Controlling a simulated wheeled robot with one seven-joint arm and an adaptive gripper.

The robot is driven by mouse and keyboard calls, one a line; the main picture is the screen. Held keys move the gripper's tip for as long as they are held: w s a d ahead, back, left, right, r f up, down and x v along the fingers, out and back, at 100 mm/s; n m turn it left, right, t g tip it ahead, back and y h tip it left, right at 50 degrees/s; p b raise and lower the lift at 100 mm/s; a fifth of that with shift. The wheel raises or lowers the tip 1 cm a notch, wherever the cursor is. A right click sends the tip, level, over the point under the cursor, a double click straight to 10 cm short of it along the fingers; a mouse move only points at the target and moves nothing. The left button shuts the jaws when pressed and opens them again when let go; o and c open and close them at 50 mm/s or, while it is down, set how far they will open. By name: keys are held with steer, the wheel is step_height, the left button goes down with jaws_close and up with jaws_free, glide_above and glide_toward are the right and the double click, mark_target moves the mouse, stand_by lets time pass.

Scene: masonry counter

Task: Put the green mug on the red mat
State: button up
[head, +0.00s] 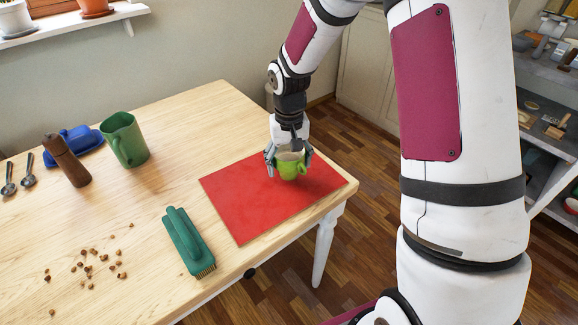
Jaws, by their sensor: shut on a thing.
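In the head view, a small bright green mug (291,170) with a pale inside is between the fingers of my gripper (288,158). My gripper points down and is shut on the mug. The mug is upright over the right half of the red mat (240,205). I cannot tell whether its base touches the mat. The red mat lies flat at the table's right front corner. A larger, darker green jug (125,140) with a handle stands apart at the back left.
On the wooden table (200,120) are a green brush (187,241) left of the mat, scattered brown crumbs (89,267), a brown pepper mill (67,160), a blue butter dish (73,143) and spoons (28,171). The back middle of the table is clear.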

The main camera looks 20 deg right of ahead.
steer(key=shift+f, duration=0.75)
steer(key=shift+f, duration=0.1)
steer(key=o, duration=1.3)
steer(key=s+r+p, duration=0.1)
steer(key=s+r, duration=0.2)
steer(key=r, duration=0.7)
steer(key=s+r, duration=0.3)
steer(key=r, duration=0.6)
steer(key=s+r+t, duration=0.1)
steer(key=s, duration=0.7)
steer(key=s+r+n, duration=0.1)
steer(key=s+r, duration=0.1)
steer(key=s, duration=0.6)
steer(key=s+r+t, duration=0.1)
steer(key=s+r, duration=0.1)
steer(key=s, duration=0.7)
steer(key=shift+s+a+r+n+t, duration=0.1)
steer(key=shift+a+r+n+t, duration=0.05)
steer(key=shift+a+n+t, duration=0.2)
